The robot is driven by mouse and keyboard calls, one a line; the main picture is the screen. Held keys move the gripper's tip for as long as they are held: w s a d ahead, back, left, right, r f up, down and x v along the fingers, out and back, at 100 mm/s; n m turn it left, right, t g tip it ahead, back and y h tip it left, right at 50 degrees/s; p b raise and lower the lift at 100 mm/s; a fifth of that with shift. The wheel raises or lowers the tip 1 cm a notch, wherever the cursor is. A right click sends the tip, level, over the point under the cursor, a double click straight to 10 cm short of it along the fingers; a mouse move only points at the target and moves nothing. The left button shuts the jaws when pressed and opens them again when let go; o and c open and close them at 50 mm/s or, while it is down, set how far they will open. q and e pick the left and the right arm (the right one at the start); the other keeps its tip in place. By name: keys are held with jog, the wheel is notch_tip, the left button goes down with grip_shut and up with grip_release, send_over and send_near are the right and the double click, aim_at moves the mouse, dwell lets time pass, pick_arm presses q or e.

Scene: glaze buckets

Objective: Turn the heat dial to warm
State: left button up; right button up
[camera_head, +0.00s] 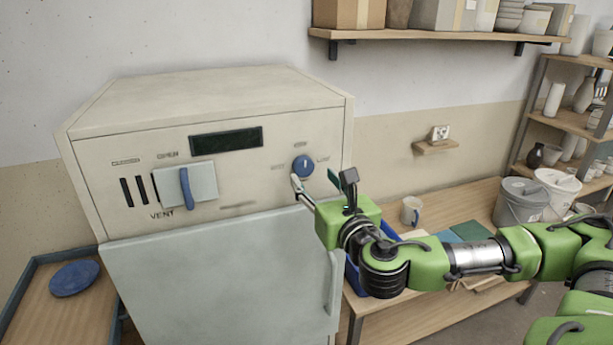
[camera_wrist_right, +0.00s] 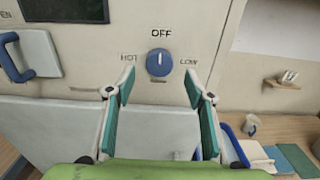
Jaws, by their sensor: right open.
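The blue heat dial (camera_head: 303,166) is on the upper right of the cream kiln front (camera_head: 240,140). In the right wrist view the dial (camera_wrist_right: 159,63) has a white pointer line standing upright toward the label OFF. My right gripper (camera_head: 322,186) is just below and right of the dial in the head view. In the wrist view the right gripper (camera_wrist_right: 158,92) is open, its teal-padded fingers apart below the dial, touching nothing. My left gripper is not in view.
A blue vent handle (camera_head: 186,188) sits on a pale plate left of the dial. The kiln door (camera_head: 220,275) is below, with a vertical handle (camera_head: 334,282). A table at right holds a mug (camera_head: 411,210) and buckets (camera_head: 521,202). A small wall shelf (camera_head: 436,147) is behind.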

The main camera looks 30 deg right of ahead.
aim_at(306, 167)
pick_arm(q)
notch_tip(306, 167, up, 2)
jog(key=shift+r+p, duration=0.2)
jog(key=shift+p, duration=0.6)
pick_arm(e)
jog(key=x, duration=0.6)
jog(key=shift+w+r, duration=0.1)
jog(key=shift+c, duration=0.5)
jog(key=c, duration=1)
